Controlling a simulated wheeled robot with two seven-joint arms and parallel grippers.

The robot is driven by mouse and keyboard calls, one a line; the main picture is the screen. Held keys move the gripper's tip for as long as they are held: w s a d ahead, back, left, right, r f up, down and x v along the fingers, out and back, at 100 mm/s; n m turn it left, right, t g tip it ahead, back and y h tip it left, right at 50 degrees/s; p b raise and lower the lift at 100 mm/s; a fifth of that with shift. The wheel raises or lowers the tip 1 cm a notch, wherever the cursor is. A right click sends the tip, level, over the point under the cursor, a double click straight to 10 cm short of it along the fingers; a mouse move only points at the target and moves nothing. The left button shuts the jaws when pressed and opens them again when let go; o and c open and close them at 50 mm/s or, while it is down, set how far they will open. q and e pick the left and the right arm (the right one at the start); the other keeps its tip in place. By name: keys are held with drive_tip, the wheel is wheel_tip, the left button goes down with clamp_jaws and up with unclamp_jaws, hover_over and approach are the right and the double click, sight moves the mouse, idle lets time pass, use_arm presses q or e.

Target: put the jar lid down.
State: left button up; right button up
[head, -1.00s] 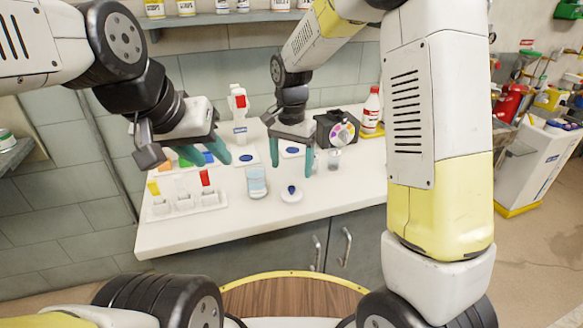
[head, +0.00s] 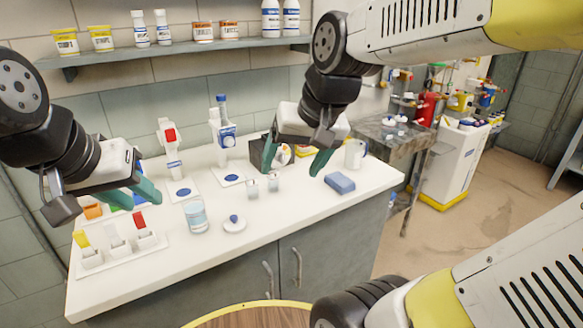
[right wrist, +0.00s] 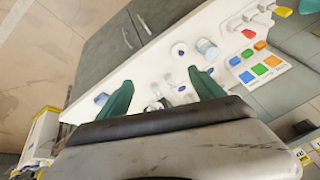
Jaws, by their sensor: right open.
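The jar lid (head: 234,225), a white disc with a blue knob, lies flat on the white counter, knob up. In the right wrist view the lid (right wrist: 179,50) lies beyond my fingertips. The clear jar (head: 196,217) with bluish contents stands just left of the lid, apart from it. My right gripper (head: 294,167) is open and empty, above the counter to the right of and behind the lid; its spread fingers show in the right wrist view (right wrist: 160,80). My left gripper (head: 147,203) appears open and empty, over the counter's left part.
A white holder (head: 120,252) with yellow, white and red pieces stands front left. Two small clear cups (head: 262,184), a blue sponge-like block (head: 340,183) and a white container (head: 355,153) stand on the right. Bottles line a back shelf (head: 180,52). The counter's front middle is clear.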

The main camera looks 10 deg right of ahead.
drive_tip(key=shift+n+t, duration=0.6)
drive_tip(key=shift+t, duration=0.1)
drive_tip(key=s, duration=0.2)
drive_tip(key=s+d, duration=0.1)
drive_tip(key=s, duration=0.1)
drive_tip(key=shift+d, duration=0.2)
